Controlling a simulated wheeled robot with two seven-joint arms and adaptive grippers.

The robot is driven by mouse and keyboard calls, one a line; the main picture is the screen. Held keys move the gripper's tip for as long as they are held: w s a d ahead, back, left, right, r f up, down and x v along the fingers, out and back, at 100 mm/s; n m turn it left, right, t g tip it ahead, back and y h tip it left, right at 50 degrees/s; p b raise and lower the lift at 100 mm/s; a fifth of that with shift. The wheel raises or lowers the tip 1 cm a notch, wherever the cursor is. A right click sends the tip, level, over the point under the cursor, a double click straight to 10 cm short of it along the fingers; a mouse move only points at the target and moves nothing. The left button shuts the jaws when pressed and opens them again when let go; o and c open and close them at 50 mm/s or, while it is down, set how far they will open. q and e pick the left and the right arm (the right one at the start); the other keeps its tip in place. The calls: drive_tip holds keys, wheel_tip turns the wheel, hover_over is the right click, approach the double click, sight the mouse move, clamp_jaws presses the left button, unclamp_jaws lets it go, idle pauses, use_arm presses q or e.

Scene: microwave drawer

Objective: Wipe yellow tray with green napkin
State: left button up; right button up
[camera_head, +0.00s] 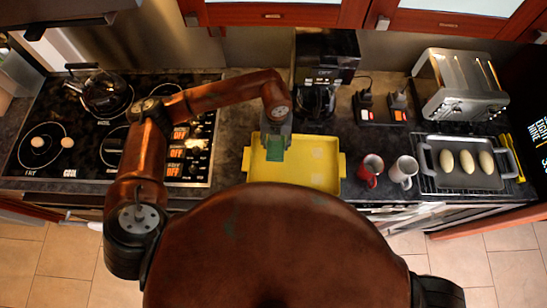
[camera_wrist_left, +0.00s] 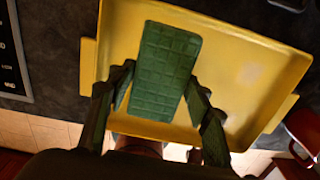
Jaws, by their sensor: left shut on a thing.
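The yellow tray (camera_head: 315,168) lies on the dark counter in the head view, in front of the coffee maker. It also fills much of the left wrist view (camera_wrist_left: 238,85). The green napkin (camera_head: 275,150) is a small rectangle over the left part of the tray. In the left wrist view the napkin (camera_wrist_left: 166,70) shows a grid pattern. My left gripper (camera_head: 277,136) is shut on the napkin, with a finger on each side of it in the left wrist view (camera_wrist_left: 160,92). I cannot tell whether the napkin touches the tray floor. My right gripper is out of view.
A red mug (camera_head: 370,168) and a white mug (camera_head: 403,170) stand right of the tray. The coffee maker (camera_head: 325,60) is behind it. A stovetop (camera_head: 60,165) with a kettle (camera_head: 103,92) is at left. A toaster (camera_head: 462,85) and a grey tray (camera_head: 455,180) with several rolls are at right.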

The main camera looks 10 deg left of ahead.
use_arm(q)
drive_tip(key=shift+r+p, duration=0.35)
drive_tip(key=shift+r, duration=0.65)
